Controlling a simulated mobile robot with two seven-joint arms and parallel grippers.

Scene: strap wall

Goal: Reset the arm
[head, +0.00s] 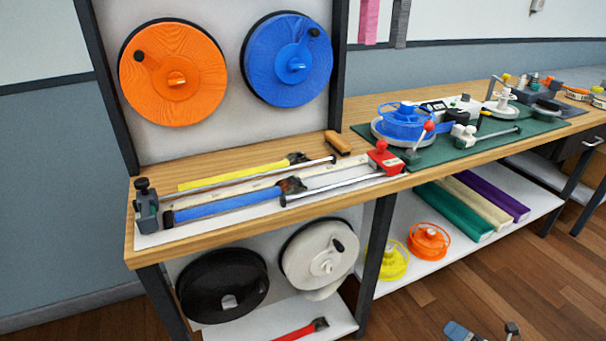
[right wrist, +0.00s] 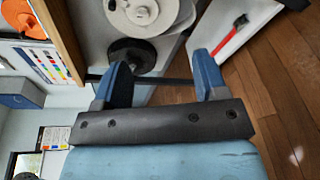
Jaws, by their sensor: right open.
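My right gripper (head: 483,331) shows at the bottom edge of the head view, low over the wooden floor and in front of the bench. Only its tip end is in the picture; the rest of the right arm is out of frame. In the right wrist view its two blue fingers (right wrist: 163,78) stand apart with nothing between them. My left gripper is in neither view.
The wooden bench (head: 270,185) carries blue (head: 225,204) and yellow (head: 232,175) straps, a red-topped clamp (head: 384,158) and a green mat (head: 470,140). Orange (head: 173,72) and blue (head: 287,58) reels hang above. A lower shelf (head: 400,265) holds spools. Floor (head: 545,290) at right is clear.

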